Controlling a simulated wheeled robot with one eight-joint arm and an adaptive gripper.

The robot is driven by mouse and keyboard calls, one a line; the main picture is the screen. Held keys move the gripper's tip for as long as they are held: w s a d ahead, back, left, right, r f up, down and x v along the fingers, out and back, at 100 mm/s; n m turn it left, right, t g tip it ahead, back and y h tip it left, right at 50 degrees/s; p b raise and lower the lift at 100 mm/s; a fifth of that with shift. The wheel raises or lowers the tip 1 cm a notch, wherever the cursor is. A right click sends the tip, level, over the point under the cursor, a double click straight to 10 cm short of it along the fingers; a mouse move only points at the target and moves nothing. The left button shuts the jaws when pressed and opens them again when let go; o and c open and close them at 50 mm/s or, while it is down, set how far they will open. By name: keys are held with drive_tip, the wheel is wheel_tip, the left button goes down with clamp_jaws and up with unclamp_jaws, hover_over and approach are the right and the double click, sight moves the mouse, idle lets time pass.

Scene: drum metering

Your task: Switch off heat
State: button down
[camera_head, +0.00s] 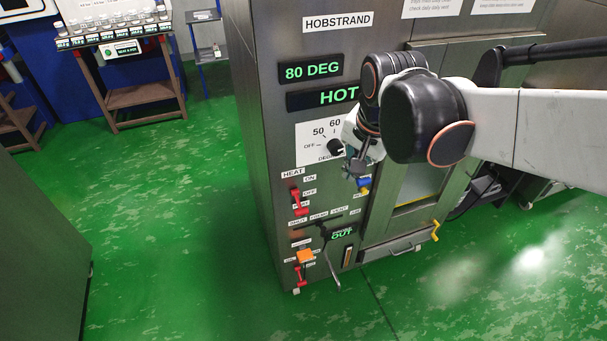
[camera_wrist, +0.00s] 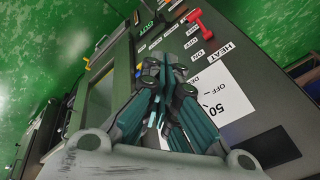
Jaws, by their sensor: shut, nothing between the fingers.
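The HEAT switch is a red lever (camera_head: 297,200) on the left of the steel cabinet's front, beside small labels, ON above OFF. Its exact setting is not clear to me. It also shows at the top of the wrist view (camera_wrist: 199,22), apart from my fingers. My gripper (camera_head: 357,172) is shut and empty, in front of the panel, right of the lever and a little higher, near the dial. In the wrist view my teal and black fingers (camera_wrist: 168,105) cover part of the panel. The displays read 80 DEG (camera_head: 310,70) and HOT (camera_head: 338,96).
The dial plate (camera_head: 312,130) has a black knob (camera_head: 336,147). A blue knob (camera_head: 364,185), a black crank (camera_head: 330,262), an orange block (camera_head: 305,256) and a lower red lever (camera_head: 299,275) are nearby. Green floor (camera_head: 190,230) left of the cabinet is clear.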

drive_tip(key=w+a+f+m+g+p, duration=0.1)
drive_tip(key=w+a+f+m+g, duration=0.1)
drive_tip(key=w+a+f+m, duration=0.4)
drive_tip(key=m+g, duration=0.1)
hover_over(306, 210)
wheel_tip(306, 210, down, 3)
wheel_tip(306, 210, down, 14)
drive_tip(key=b, duration=0.4)
drive_tip(key=shift+w+f, duration=0.15)
wheel_tip(306, 210, down, 2)
drive_tip(key=shift+f+b, duration=0.1)
drive_tip(key=shift+b, duration=0.75)
drive_tip(key=shift+s, duration=0.25)
drive_tip(key=shift+r, duration=0.2)
